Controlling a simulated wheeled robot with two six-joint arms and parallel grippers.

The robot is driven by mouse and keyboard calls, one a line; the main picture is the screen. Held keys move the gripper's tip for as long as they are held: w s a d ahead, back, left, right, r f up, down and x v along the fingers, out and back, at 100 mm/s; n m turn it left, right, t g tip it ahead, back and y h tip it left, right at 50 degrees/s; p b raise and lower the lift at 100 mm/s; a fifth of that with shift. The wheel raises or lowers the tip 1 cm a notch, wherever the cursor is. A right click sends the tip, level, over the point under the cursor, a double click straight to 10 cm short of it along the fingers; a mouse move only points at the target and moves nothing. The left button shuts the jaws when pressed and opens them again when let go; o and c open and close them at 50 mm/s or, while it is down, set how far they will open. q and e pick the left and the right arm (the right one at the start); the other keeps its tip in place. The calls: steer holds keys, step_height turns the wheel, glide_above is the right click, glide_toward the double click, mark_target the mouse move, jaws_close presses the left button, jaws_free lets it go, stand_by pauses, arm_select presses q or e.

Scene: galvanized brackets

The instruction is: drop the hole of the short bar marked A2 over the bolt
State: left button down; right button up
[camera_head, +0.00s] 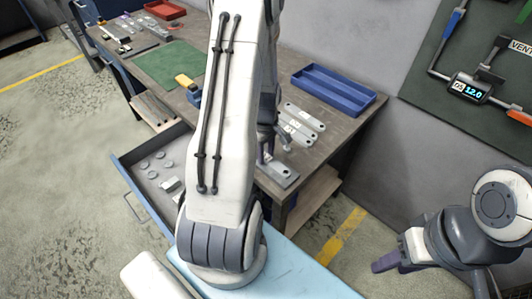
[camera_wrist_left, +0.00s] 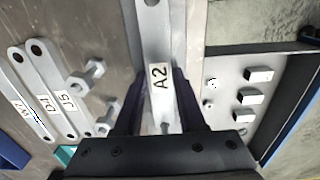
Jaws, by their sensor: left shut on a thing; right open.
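The short bar marked A2 (camera_wrist_left: 158,76) is a pale grey metal bar with a white label. In the left wrist view it runs from the top edge down between the fingers of my left gripper (camera_wrist_left: 157,110), which is shut on it. One hole shows at the top. In the head view my left gripper (camera_head: 267,150) is at the table's near right corner, partly hidden by my arm. Two bolts (camera_wrist_left: 88,76) show left of the bar in the left wrist view; I cannot tell which is the task's bolt. My right gripper (camera_head: 394,254) is open and empty, off the table.
Several other labelled bars (camera_head: 300,116) lie on the table (camera_head: 245,62) beside a blue tray (camera_head: 333,88). An open drawer (camera_head: 130,170) holds nuts and small blocks. A green mat (camera_head: 167,64) and a red tray (camera_head: 165,10) are farther back.

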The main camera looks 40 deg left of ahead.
arm_select(q)
steer(key=shift+c, duration=2.1)
jaws_free()
step_height(320, 180, up, 10)
steer(key=shift+r+b, duration=0.25)
steer(key=shift+b, duration=0.1)
